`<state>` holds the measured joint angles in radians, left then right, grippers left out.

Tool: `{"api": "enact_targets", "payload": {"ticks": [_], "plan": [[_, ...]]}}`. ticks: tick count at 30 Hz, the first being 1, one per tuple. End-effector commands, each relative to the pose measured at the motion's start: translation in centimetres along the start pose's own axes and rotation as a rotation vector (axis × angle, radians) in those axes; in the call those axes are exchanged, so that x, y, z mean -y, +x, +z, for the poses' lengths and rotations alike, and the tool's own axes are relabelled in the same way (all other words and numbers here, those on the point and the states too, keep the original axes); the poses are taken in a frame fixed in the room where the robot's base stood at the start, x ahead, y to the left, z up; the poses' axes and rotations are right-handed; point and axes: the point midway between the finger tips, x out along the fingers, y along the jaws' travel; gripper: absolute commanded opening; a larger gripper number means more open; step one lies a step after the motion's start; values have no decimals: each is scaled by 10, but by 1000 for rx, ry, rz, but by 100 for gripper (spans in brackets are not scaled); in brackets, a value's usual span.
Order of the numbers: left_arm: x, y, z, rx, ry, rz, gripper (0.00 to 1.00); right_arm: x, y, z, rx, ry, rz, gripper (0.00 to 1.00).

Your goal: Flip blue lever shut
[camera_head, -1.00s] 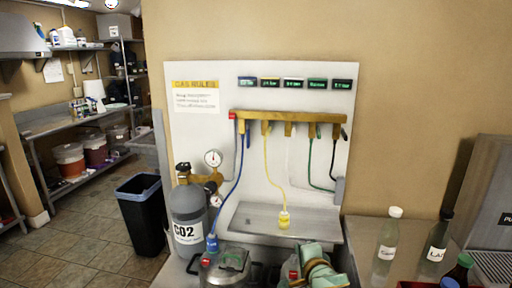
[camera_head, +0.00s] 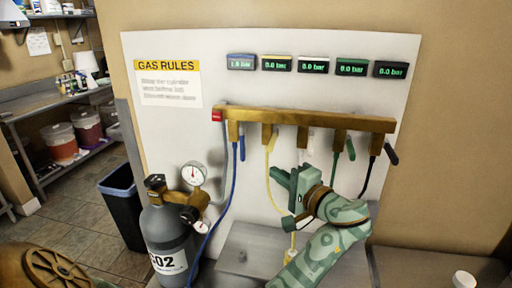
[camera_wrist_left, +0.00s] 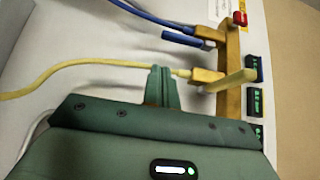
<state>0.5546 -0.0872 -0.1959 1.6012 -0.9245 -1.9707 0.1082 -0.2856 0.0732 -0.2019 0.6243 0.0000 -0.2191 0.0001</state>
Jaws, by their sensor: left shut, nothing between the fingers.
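The blue lever (camera_head: 242,147) hangs down from the leftmost valve of the brass manifold (camera_head: 305,119), beside the blue hose (camera_head: 229,185). In the left wrist view the blue lever (camera_wrist_left: 181,39) lies roughly parallel to its hose (camera_wrist_left: 150,17). My left gripper (camera_head: 277,174) is shut and empty, below the manifold and to the right of the blue lever, near the yellow hose (camera_head: 271,195). In the wrist view its fingertips (camera_wrist_left: 161,76) are close to the yellow hose, apart from the blue lever. My right gripper is not in view.
The yellow lever (camera_wrist_left: 233,81) sticks out from the neighbouring valve. Green (camera_head: 350,150) and black (camera_head: 391,154) levers are farther right. A grey CO2 cylinder (camera_head: 166,238) with a gauge (camera_head: 193,173) stands at left. Pressure displays (camera_head: 242,62) line the panel top.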

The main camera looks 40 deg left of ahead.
Motion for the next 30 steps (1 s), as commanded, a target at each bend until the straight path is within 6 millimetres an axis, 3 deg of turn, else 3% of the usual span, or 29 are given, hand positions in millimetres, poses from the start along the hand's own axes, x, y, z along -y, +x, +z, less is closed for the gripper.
{"api": "enact_targets", "payload": {"ticks": [6,14,30], "plan": [[2,0,2,8,-1,-4,0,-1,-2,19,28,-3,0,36],[2,5,2,8,-1,-4,0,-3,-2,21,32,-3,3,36],[2,90,2,8,2,-6,0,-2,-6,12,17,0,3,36]]}}
